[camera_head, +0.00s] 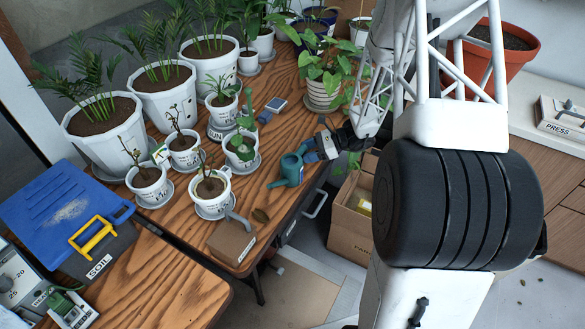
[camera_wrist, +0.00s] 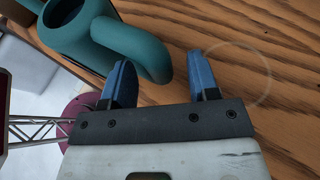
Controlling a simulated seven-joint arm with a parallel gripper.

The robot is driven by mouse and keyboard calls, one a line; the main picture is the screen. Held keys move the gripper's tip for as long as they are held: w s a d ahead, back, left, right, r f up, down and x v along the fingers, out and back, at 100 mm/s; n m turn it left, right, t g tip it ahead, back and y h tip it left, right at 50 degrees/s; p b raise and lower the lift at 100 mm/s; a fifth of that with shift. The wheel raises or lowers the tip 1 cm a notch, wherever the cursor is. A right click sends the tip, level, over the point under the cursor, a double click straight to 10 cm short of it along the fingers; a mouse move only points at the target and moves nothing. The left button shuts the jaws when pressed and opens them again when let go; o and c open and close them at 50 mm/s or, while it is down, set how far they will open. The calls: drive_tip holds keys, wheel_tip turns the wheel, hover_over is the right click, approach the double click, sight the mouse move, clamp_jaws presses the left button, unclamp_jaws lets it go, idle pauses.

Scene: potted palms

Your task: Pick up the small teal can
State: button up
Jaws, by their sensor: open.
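The small teal can (camera_head: 290,172) is a watering can standing on the wooden table near its right edge in the head view. In the wrist view the teal can (camera_wrist: 72,30) is at the upper left, cut off by the frame, with a thick curved teal part reaching right. My gripper (camera_head: 318,150) is at the can's right side in the head view. In the wrist view my gripper (camera_wrist: 160,72) has its two blue fingers apart. The curved part's rounded end appears between the fingertips; I cannot tell if it touches them.
Several white pots with plants, one of them a small pot (camera_head: 240,158), stand left of and behind the can. A brown block (camera_head: 231,243) sits at the table's front corner. A cardboard box (camera_head: 350,222) is below the table's right edge. Bare wood surrounds the can's left side.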

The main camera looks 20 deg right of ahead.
idle(0.4)
clamp_jaws()
drive_tip(key=shift+r, duration=0.2)
drive_tip(key=shift+r, duration=1.7)
drive_tip(key=s+a+r, duration=0.1)
drive_tip(key=s, duration=1.5)
drive_tip(key=shift+a, duration=0.4)
drive_tip(key=shift+w+r, duration=0.15)
